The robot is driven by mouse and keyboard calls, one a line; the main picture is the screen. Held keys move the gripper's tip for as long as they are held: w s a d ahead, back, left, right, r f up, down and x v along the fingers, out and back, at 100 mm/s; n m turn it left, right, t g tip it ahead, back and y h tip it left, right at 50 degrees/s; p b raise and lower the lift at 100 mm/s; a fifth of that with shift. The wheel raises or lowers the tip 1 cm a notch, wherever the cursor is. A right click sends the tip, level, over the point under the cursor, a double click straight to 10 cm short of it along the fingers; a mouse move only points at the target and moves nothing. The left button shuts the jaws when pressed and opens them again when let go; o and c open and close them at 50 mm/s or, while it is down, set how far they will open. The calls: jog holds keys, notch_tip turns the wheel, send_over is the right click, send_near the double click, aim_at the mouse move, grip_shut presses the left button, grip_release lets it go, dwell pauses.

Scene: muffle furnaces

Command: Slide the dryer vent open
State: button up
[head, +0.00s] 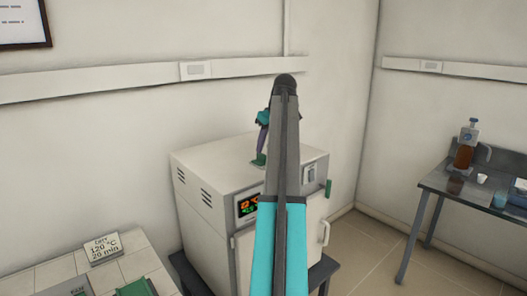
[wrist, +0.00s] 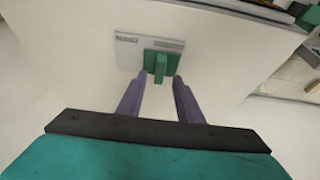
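The dryer (head: 215,180) is a white box with side louvres, a lit display (head: 248,205) and a door handle (head: 324,233). The green vent slider (wrist: 160,68) has an upright tab and sits on a pale grey plate (wrist: 128,54) on the dryer's top. In the head view, the green slider (head: 259,160) shows just below my fingertips. My gripper (wrist: 160,76) is open, its purple fingers on either side of the tab with a gap at each side. My gripper (head: 262,149) points down over the dryer top. My arm hides part of the dryer's front.
A tiled bench (head: 125,265) at lower left holds a sign (head: 103,248) reading 120 °C, 20 min, and a green item. A side table (head: 460,190) at right holds a brown bottle (head: 465,150) and small cups. The wall stands close behind the dryer.

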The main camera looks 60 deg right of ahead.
aim_at(263, 155)
jog(key=shift+p+x, duration=0.4)
jog(key=shift+x, duration=1.6)
grip_shut()
